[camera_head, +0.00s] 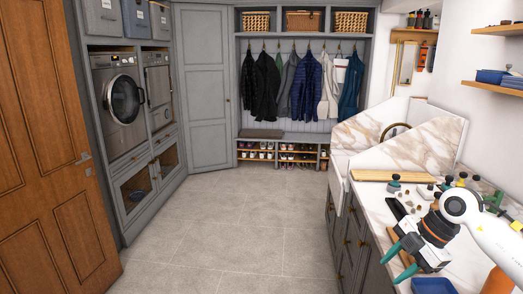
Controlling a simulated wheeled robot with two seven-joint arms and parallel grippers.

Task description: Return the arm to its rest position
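My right arm (490,235) is white with dark and orange wrist parts and comes in from the lower right over the marble counter. Its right gripper (391,271) has two teal fingers pointing down and left, spread apart with nothing visible between them. It is over the counter's front edge, near a blue tray. My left arm and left gripper are not in view.
The marble counter (376,208) holds a wooden board (385,176), a blue tray (434,286) and several small bottles. A sink (340,172) is behind. Washing machines (122,100) line the left wall. The tiled floor (235,220) is clear. A boot bench (285,140) stands at the back.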

